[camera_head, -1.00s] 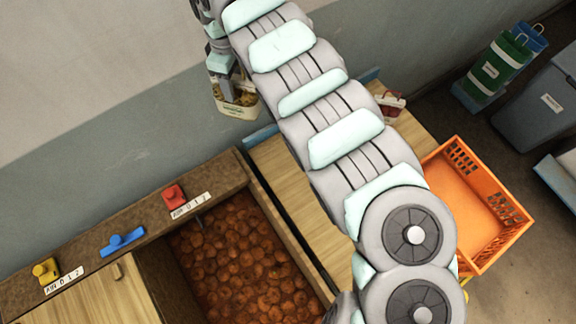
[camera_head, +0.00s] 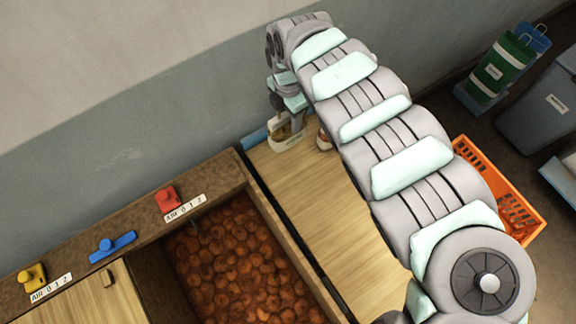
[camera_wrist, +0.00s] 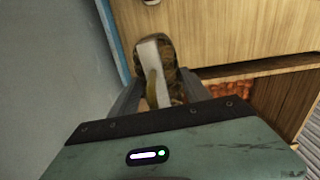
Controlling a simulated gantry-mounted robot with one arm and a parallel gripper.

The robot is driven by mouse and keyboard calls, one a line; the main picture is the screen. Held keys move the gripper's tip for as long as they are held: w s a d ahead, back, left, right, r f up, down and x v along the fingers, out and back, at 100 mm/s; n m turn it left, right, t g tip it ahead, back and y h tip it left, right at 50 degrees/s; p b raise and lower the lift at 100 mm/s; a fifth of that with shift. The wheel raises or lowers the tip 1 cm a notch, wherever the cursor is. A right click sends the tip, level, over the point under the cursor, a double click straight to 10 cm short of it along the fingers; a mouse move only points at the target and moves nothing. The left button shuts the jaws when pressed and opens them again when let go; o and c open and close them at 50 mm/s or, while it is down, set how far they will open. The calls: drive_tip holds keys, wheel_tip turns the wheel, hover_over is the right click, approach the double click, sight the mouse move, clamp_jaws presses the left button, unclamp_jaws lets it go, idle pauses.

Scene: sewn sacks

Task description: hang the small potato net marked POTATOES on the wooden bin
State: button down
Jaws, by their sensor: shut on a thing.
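My gripper (camera_head: 288,112) is shut on a small net (camera_head: 287,138) with brown contents and a pale label band. The band's print is too small to read. The net is over the back left corner of the wooden top; I cannot tell whether it touches. In the wrist view, the net (camera_wrist: 170,28) lies beyond my gripper (camera_wrist: 158,98), its pale strap running between the fingers. The wooden bin (camera_head: 290,235), full of brown potatoes, stands left of and in front of the net. Part of its potatoes also shows in the wrist view.
A pale wooden top (camera_head: 315,195) lies between bin and arm, largely clear. A second small bag (camera_head: 323,138) is partly hidden by my arm. Red (camera_head: 167,200), blue (camera_head: 112,246) and yellow valves (camera_head: 33,277) line the bin's back rim. An orange crate (camera_head: 500,190) stands right.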

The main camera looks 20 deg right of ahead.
wheel_tip(320, 180, down, 20)
drive_tip(key=b, duration=0.4)
drive_tip(key=shift+r, duration=0.2)
drive_tip(key=shift+f, duration=0.1)
drive_tip(key=shift+f+b, duration=0.15)
drive_tip(key=shift+b, duration=0.15)
drive_tip(key=c, duration=0.5)
unclamp_jaws()
